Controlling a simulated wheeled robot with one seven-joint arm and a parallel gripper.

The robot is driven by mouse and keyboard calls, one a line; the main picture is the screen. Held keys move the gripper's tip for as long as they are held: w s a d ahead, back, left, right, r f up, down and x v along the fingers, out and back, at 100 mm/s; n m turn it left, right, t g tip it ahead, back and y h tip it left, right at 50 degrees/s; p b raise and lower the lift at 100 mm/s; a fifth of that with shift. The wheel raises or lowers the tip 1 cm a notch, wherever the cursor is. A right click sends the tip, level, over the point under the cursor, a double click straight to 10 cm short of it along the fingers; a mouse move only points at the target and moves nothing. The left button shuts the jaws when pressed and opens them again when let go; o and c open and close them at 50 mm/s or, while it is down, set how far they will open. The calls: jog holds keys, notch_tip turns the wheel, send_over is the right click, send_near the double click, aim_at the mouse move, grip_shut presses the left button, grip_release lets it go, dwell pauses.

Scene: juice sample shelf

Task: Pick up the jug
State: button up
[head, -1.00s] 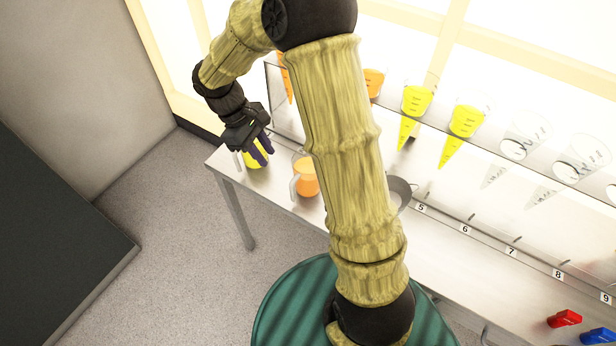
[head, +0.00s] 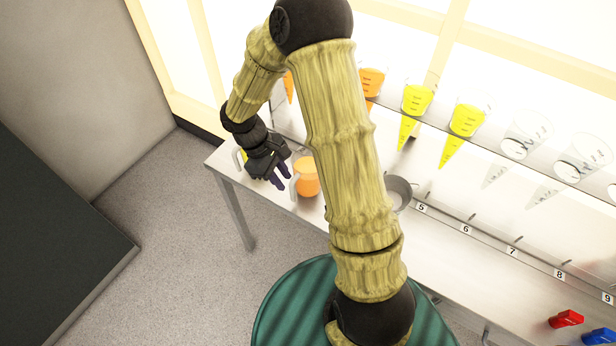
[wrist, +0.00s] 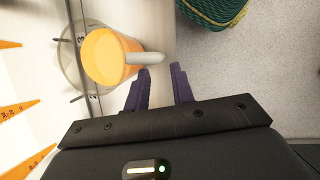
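A clear jug of orange juice (head: 308,180) stands upright on the bench, with its pale handle facing left in the head view. It also shows in the wrist view (wrist: 104,56), its handle reaching toward my fingertips. My gripper (head: 278,182) is just left of this jug, on the handle side. In the wrist view my gripper (wrist: 160,82) has its two purple fingers apart with nothing between them. The handle end is close to the left fingertip; I cannot tell whether they touch.
A grey metal bowl (head: 400,190) stands right of the orange jug, partly behind my arm. A glass shelf above the bench holds several cups of yellow and orange juice and empty ones. Red (head: 567,318) and blue (head: 598,336) items lie at the lower right.

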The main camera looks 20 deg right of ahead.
aim_at(304, 179)
jog(key=x, duration=0.4)
jog(key=shift+s+d+f, duration=0.1)
jog(key=shift+d+f, duration=0.05)
jog(key=shift+f, duration=0.2)
jog(key=shift+c, duration=0.4)
grip_shut()
jog(key=shift+r, duration=0.1)
